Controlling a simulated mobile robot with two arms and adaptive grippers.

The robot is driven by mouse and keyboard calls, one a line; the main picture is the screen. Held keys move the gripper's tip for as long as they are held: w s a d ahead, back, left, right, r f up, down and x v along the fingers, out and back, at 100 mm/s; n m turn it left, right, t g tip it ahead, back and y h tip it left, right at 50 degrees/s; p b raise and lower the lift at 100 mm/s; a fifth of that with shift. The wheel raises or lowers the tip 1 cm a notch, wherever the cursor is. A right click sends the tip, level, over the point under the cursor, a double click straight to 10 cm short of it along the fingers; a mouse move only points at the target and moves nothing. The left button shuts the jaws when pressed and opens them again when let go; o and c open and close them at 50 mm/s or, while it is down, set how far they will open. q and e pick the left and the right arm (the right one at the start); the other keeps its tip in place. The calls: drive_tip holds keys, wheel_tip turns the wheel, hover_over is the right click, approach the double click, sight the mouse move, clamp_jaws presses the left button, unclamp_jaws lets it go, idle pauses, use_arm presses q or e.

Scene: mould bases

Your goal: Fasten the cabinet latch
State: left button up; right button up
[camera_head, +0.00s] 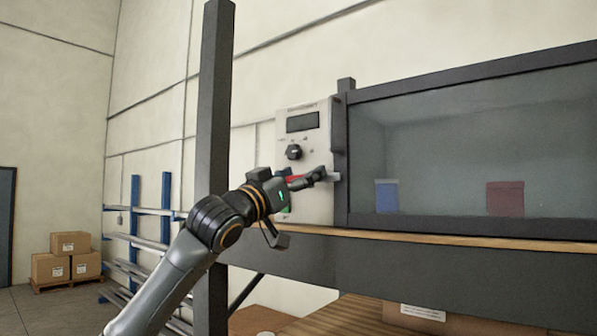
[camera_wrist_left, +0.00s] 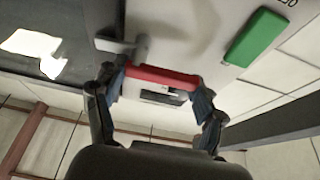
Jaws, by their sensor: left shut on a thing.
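The cabinet (camera_head: 470,150) has a glass front in a dark frame, with a pale control panel (camera_head: 318,150) at its left. A small grey latch-like piece (camera_head: 331,177) sticks out at the panel's right edge. It also seems to show in the left wrist view (camera_wrist_left: 122,46), beside a fingertip. My left gripper (camera_head: 308,178) is at the lower panel. In the left wrist view its fingers (camera_wrist_left: 158,90) are spread across a red bar (camera_wrist_left: 160,76) and shut on it, one at each end. What the bar joins is hidden. My right gripper is not in view.
A green block (camera_wrist_left: 256,38) sits on the panel near the red bar. A dial (camera_head: 293,152) and dark display (camera_head: 303,122) are above my gripper. A dark post (camera_head: 215,120) stands left of the panel. Blue (camera_head: 387,196) and red containers (camera_head: 505,198) stand behind the glass.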

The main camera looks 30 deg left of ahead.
use_arm(q)
drive_tip(key=o, duration=0.9)
drive_tip(key=shift+o, duration=1.4)
drive_tip(key=shift+w, duration=0.2)
drive_tip(key=shift+w+f, duration=0.15)
drive_tip(key=shift+w, duration=0.05)
drive_tip(key=shift+s, duration=0.4)
drive_tip(key=d+v, duration=0.1)
drive_tip(key=v, duration=1)
drive_tip(key=shift+a, duration=0.45)
drive_tip(key=shift+s, duration=0.15)
